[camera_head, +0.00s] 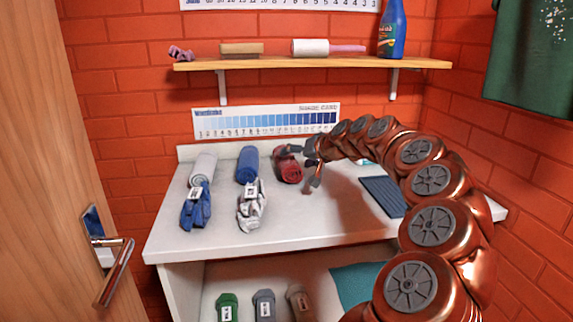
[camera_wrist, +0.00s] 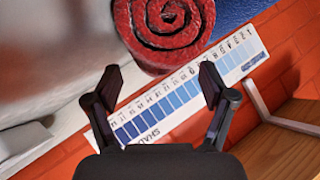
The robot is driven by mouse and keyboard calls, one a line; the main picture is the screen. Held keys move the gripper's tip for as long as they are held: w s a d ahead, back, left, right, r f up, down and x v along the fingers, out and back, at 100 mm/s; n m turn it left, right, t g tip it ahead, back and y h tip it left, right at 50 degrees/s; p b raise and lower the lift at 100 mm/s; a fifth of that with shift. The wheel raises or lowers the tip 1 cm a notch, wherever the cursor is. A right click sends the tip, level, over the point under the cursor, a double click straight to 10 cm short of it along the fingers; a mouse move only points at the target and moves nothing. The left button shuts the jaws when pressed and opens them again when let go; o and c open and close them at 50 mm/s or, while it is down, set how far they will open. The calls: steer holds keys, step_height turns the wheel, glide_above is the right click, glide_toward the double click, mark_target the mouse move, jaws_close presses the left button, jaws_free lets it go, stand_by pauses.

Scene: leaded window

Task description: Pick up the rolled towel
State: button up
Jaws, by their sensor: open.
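Three rolled towels lie in a row at the back of the white counter: a white one (camera_head: 203,168), a blue one (camera_head: 247,164) and a red one (camera_head: 290,170). In the wrist view the red rolled towel (camera_wrist: 165,32) shows its spiral end at the top, beyond my fingertips. My gripper (camera_head: 307,165) is at the right side of the red towel in the head view. In the wrist view my gripper (camera_wrist: 162,82) is open, with nothing between its fingers. I cannot tell whether a finger touches the towel.
A blue cloth bundle (camera_head: 196,207) and a white-grey bundle (camera_head: 252,206) lie in front of the towels. A dark ribbed mat (camera_head: 384,196) lies to the right. A wooden shelf (camera_head: 300,64) with a blue bottle (camera_head: 392,30) hangs above. The counter's front middle is clear.

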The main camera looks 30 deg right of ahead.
steer(key=x, duration=0.4)
steer(key=shift+f, duration=0.15)
steer(key=c, duration=0.9)
